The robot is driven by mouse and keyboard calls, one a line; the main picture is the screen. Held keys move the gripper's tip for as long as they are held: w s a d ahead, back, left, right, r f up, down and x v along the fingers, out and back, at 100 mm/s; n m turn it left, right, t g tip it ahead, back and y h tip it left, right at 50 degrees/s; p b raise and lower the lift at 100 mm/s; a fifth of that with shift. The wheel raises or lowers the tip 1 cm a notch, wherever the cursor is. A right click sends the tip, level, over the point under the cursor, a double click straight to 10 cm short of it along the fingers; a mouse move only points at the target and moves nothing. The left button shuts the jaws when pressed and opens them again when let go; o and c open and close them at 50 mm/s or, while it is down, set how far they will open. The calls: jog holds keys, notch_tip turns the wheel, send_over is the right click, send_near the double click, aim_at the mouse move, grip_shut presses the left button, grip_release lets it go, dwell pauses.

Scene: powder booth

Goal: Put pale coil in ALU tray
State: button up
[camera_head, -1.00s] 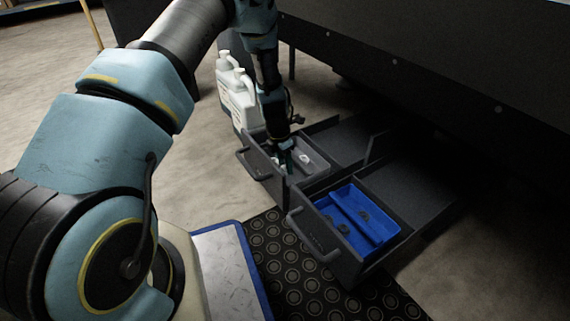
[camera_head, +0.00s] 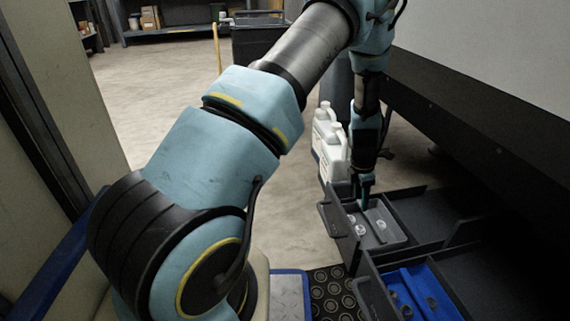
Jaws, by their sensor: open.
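My gripper (camera_head: 364,202) points down over the grey tray (camera_head: 397,238), at its far left part; it is open and small in view. Small pale round pieces, which look like pale coils (camera_head: 360,229), lie in the grey tray below and beside my fingertips. Another pale one (camera_head: 380,224) lies to the right, past a divider. I see nothing between the fingers, though they are tiny and dark here. A blue tray (camera_head: 443,305) in the nearer drawer holds dark round pieces. No tray label is readable, so I cannot tell which is the ALU tray.
Two open dark drawers hold the trays; the far drawer's front (camera_head: 338,226) stands left of the grey tray. White jugs (camera_head: 331,146) stand close behind my gripper. A large dark cabinet (camera_head: 480,130) overhangs on the right. The floor at the left is clear.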

jog(key=w+a+r+m, duration=0.1)
jog(key=a+r+m, duration=0.5)
jog(key=a+r, duration=0.4)
jog(key=s+a+r+m, duration=0.4)
jog(key=a+m, duration=0.1)
jog(key=a, duration=0.2)
jog(key=s+a+r+m+y, duration=0.1)
jog(key=s+a+r+m, duration=0.3)
jog(key=a, duration=0.3)
jog(key=s+a+r+m+t, duration=0.1)
jog(key=s+a+r+m, duration=0.3)
jog(key=a+r+m, duration=0.2)
jog(key=shift+s+a+y, duration=0.3)
jog(key=shift+s+a, duration=0.05)
jog(key=shift+a, duration=0.1)
notch_tip(320, 180, up, 47)
jog(key=p, duration=4.7)
